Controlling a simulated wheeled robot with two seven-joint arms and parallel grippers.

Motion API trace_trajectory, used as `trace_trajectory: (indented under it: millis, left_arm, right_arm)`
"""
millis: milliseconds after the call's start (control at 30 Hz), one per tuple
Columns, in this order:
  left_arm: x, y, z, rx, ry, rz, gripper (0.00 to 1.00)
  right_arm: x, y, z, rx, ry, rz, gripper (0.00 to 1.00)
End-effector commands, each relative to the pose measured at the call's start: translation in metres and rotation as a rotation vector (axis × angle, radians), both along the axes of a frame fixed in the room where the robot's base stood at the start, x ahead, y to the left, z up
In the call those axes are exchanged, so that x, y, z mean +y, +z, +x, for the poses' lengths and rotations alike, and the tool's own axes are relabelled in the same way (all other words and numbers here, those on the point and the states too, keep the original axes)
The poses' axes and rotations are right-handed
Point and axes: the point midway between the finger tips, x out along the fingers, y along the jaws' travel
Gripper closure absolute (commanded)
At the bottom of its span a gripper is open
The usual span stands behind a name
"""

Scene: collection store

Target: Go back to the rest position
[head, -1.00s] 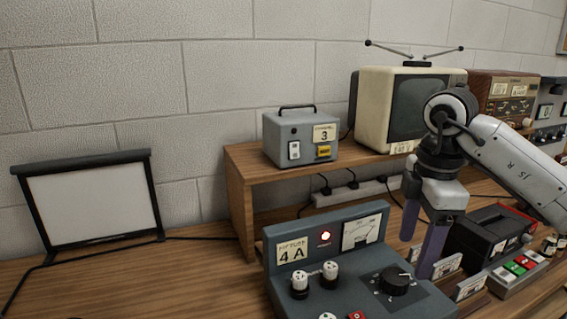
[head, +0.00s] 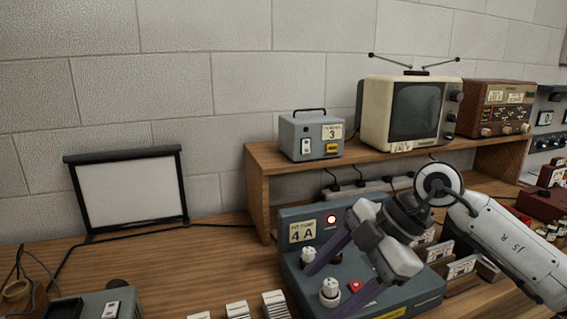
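My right arm comes in from the right. Its gripper (head: 323,290) is open and empty, with two purple fingers spread apart and pointing to the lower left. It appears in front of the blue-grey console (head: 298,262) labelled 4 A and hides part of its panel, including where the meter and large knob are. A red lamp (head: 331,219) glows on the console. My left gripper is out of view.
A wooden shelf (head: 258,195) behind holds a grey box (head: 291,137) labelled 3, a cream television (head: 375,110) and a brown radio (head: 488,105). A small screen (head: 130,193) stands at left. Bare bench (head: 200,262) lies between the screen and console.

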Motion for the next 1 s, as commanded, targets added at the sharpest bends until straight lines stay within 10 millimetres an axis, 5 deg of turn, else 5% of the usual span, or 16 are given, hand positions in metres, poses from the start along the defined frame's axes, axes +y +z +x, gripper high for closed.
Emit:
trace_trajectory:
  millis: [133,267,400,533,667,767,867,1000]
  left_arm:
    - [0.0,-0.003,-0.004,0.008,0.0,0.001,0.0]
    - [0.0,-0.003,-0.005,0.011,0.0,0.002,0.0]
    - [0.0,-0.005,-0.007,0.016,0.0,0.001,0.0]
    - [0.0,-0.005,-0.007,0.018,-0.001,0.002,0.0]
    - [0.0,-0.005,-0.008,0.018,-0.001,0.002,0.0]
    - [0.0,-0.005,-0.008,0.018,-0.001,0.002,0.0]
    - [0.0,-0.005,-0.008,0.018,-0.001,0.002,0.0]
    - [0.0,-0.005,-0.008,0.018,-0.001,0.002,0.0]
  right_arm:
    - [0.087,0.022,-0.035,-0.086,0.154,0.418,0.37]
    - [0.13,0.079,-0.052,-0.212,0.135,0.852,0.37]
    - [0.118,0.134,-0.04,-0.347,-0.097,1.224,0.37]
    - [0.067,0.147,-0.007,-0.443,-0.47,1.414,0.37]
    - [-0.004,0.108,0.023,-0.475,-0.921,1.405,0.37]
    - [-0.055,0.05,0.03,-0.444,-1.241,1.272,0.37]
    - [-0.092,-0.015,0.017,-0.372,-1.483,1.082,0.37]
    - [-0.126,-0.1,-0.024,-0.227,-1.701,0.78,0.37]
